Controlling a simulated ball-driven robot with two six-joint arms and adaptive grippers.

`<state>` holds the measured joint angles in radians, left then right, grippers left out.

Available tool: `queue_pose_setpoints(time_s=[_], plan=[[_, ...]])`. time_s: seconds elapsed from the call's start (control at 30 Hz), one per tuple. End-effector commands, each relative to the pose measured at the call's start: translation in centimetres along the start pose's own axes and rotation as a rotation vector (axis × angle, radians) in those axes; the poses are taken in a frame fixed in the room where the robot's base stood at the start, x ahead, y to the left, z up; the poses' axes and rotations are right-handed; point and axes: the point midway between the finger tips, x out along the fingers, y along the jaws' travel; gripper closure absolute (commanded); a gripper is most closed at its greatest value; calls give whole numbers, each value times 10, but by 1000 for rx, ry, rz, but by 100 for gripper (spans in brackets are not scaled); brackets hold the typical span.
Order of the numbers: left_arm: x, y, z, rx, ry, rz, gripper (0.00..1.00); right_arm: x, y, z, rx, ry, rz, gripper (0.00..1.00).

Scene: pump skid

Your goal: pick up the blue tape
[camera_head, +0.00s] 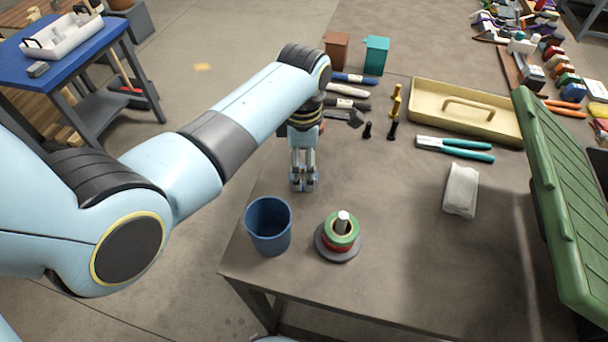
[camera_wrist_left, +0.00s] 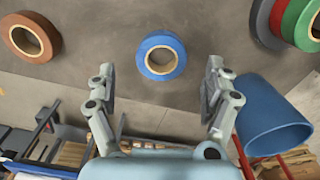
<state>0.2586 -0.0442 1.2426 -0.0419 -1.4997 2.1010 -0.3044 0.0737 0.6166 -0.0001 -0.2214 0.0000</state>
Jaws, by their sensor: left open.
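The blue tape (camera_wrist_left: 160,38) is a roll lying flat on the grey-brown table, seen in the left wrist view at the upper middle. My left gripper (camera_wrist_left: 160,74) is open and empty. Its two fingers are spread wide, with the roll between and just beyond their tips in that view. In the head view my left gripper (camera_head: 303,186) points down over the table's left part, behind the blue cup. My right gripper is not in view.
A blue cup (camera_head: 268,228) and a spindle with green and red tape rolls (camera_head: 341,232) stand nearby. A brown-orange tape roll (camera_wrist_left: 53,35) lies to the left in the wrist view. Pliers (camera_head: 455,146), a tan tray (camera_head: 420,95) and a green lid (camera_head: 562,200) are farther right.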

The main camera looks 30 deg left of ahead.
Motion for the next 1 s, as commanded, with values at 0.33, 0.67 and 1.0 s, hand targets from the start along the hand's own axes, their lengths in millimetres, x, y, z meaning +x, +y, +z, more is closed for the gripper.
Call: queue_pose_setpoints(time_s=[0.33, 0.67, 1.0], plan=[[36, -2, -4, 0, 1, 0, 16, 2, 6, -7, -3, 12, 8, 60], [35, -2, -4, 1, 1, 0, 39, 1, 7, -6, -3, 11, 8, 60], [35, -2, -4, 1, 1, 0, 70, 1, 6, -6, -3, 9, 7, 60]])
